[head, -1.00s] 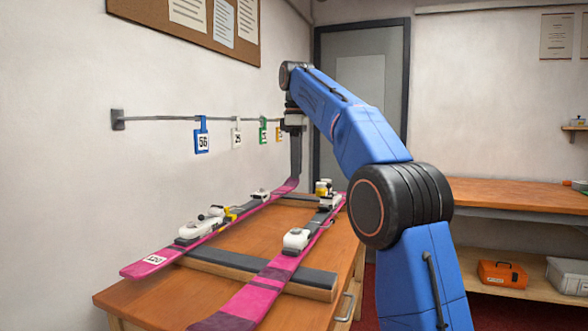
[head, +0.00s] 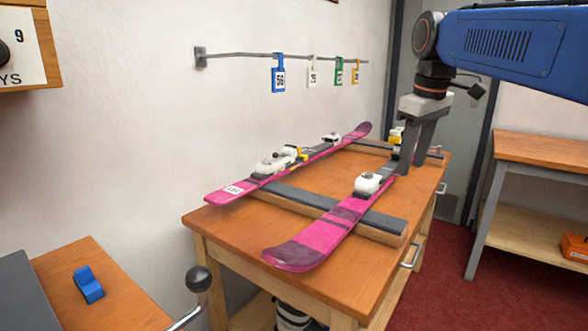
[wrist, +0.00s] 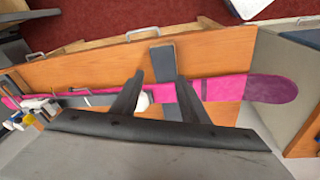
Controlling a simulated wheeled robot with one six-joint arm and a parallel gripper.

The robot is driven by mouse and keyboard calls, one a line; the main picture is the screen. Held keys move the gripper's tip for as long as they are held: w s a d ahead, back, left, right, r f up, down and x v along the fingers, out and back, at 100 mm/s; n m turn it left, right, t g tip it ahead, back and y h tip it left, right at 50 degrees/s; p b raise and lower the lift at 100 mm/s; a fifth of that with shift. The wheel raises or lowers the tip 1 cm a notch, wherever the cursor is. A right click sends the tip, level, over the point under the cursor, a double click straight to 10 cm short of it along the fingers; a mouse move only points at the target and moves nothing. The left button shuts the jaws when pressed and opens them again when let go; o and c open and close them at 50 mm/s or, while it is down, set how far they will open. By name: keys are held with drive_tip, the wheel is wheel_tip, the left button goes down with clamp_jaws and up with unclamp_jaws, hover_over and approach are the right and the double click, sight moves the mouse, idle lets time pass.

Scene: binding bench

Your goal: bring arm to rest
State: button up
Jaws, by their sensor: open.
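My blue arm (head: 515,50) reaches in from the right in the head view. My gripper (head: 420,162) hangs from it with its fingers pointing down, over the right part of the bench (head: 230,228). In the wrist view my gripper (wrist: 158,92) has its two dark fingers apart, with nothing held between them. A pink ski (wrist: 222,91) runs below, and a white binding part is partly hidden behind one finger. In the head view the near ski (head: 310,240) and far ski (head: 240,185) lie on dark-topped supports. The gripper hides part of the near ski's far end.
Several coloured tags, among them a blue one marked 56 (head: 279,78), hang from a wall rail (head: 235,55). A side bench (head: 545,150) stands at right, with red floor (head: 445,270) between. A blue object (head: 88,285) lies on the bench at lower left.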

drive_tip(key=s+d+f+m+t, duration=0.2)
drive_tip(key=s+f+m, duration=0.5)
drive_tip(key=s+f, duration=1.7)
wheel_tip(320, 180, down, 4)
drive_tip(key=shift+d+r+t, duration=0.2)
drive_tip(key=shift+t, duration=0.1)
